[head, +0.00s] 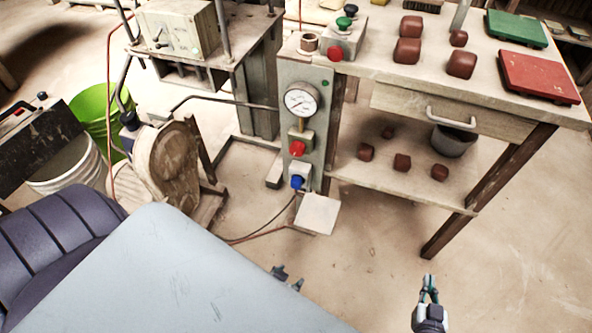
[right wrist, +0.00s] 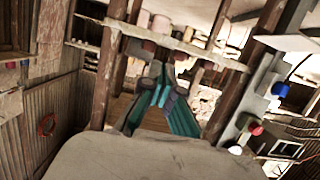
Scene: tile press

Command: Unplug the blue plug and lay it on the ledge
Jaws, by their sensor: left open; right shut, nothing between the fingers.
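The blue plug (head: 297,182) sits in a white socket low on the grey upright panel, below a red knob (head: 297,148). The plug also shows in the right wrist view (right wrist: 280,89), to the right of the fingers. The ledge (head: 317,214) is a small, bare, pale plate just below the plug. My left gripper (head: 287,279) is open, low in the head view and below the ledge; my own grey body hides much of it. My right gripper (head: 429,287) is shut and empty, right of the ledge and well apart from the plug.
A gauge (head: 300,99) is on the panel above the red knob. A bench (head: 390,91) with brown blocks, a green tray and a red tray stands right of the panel. A dark cable loops on the floor near the ledge. Floor at the lower right is clear.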

